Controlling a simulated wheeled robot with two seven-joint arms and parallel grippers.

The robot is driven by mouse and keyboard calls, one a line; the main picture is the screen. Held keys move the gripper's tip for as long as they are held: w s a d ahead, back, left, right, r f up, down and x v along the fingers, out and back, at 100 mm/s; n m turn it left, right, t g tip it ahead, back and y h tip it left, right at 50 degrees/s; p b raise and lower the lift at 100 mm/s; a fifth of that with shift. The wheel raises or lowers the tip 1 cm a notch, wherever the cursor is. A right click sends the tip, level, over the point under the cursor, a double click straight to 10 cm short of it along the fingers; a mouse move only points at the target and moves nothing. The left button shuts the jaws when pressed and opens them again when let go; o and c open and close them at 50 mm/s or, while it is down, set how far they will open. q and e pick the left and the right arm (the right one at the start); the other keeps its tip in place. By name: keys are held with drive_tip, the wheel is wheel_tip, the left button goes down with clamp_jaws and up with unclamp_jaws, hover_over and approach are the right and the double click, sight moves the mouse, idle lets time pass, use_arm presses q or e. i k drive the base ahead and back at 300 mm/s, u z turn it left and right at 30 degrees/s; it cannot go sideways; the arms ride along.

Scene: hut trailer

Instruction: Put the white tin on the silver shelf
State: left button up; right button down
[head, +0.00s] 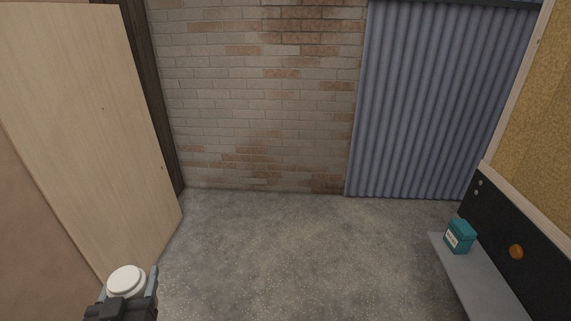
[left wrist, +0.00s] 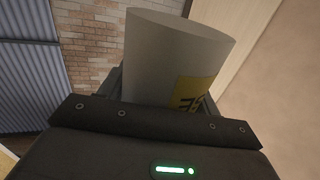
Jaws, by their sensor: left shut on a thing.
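The white tin (head: 126,279) is held by my left gripper (head: 127,287) at the lower left of the head view, with its round white top facing up. In the left wrist view the tin (left wrist: 170,58) stands between the fingers of my left gripper (left wrist: 160,88), and a yellow label with dark letters shows on its side. A grey shelf (head: 482,280), which looks like the silver shelf, juts from the black panel at the lower right. The held tin is far to the left of it. My right gripper is not in view.
A teal box (head: 460,236) stands on the far end of the shelf; the nearer part is bare. An orange-brown knob (head: 516,252) is on the black panel (head: 508,225). A pale wooden door (head: 85,120) stands at left. The grey floor (head: 300,255) between is clear.

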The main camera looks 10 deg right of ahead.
sight(473, 288)
drive_tip(key=i, duration=1.4)
drive_tip(key=z, duration=4.2)
